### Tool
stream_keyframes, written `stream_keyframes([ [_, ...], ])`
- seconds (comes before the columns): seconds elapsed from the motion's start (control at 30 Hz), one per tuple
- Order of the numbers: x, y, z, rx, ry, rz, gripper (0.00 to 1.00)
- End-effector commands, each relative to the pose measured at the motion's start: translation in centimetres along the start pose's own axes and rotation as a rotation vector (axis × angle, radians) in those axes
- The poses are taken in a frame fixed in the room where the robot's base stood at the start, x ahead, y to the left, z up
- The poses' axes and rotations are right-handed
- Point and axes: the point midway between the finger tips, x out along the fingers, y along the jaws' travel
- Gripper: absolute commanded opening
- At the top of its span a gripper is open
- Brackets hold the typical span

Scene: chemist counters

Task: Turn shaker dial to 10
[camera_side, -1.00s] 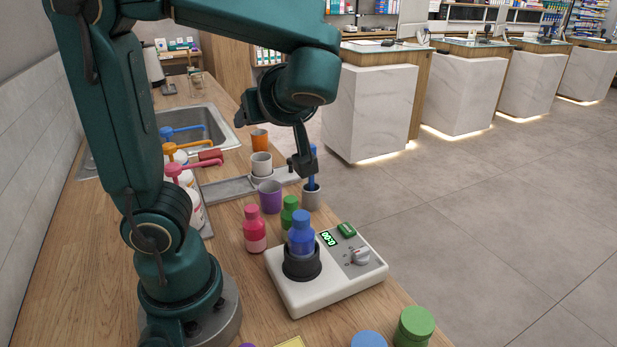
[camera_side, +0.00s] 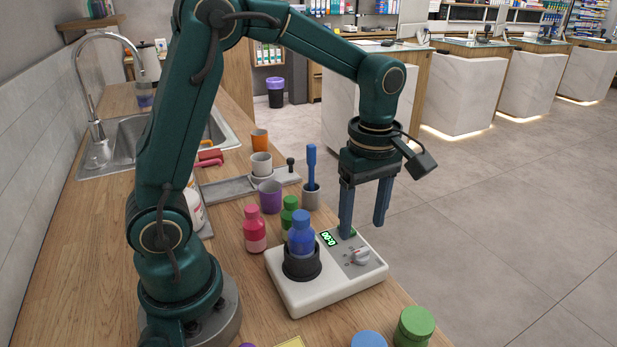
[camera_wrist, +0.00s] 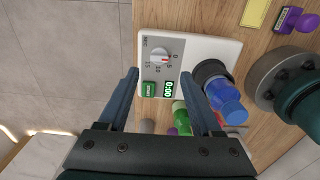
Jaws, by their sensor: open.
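The white shaker (camera_side: 328,281) stands on the wooden counter, with a blue bottle (camera_side: 301,236) upright in its black holder. Its light dial (camera_side: 360,255) is on the right of the top, beside a green button and a green-lit display (camera_side: 328,238). In the wrist view the dial (camera_wrist: 161,54) has marks around it, and its red pointer is on the side of the 0 and 5 marks; the display (camera_wrist: 168,89) appears to read 0:00. My gripper (camera_side: 364,228) is open and empty, pointing down above the shaker's button and dial end. One finger overlaps the button in the side view.
Pink (camera_side: 254,230) and green (camera_side: 288,215) bottles stand behind the shaker. Purple (camera_side: 270,197) and grey cups are further back, the grey one holding a blue stick. Green (camera_side: 414,326) and blue lids are at the front edge. The floor is right of the counter.

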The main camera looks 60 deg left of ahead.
Motion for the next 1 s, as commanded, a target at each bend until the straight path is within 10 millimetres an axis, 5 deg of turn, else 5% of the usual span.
stream_keyframes([
  [0.4, 4.6, 0.1, 0.6, 0.001, -0.021, -0.005, 0.66],
  [0.77, 5.4, 0.2, 0.6, 0.002, -0.020, 0.000, 0.66],
  [0.93, 5.3, 0.2, 0.6, 0.002, -0.020, 0.000, 0.09],
  [1.0, 5.3, 0.2, 0.6, 0.002, -0.020, 0.000, 0.00],
])
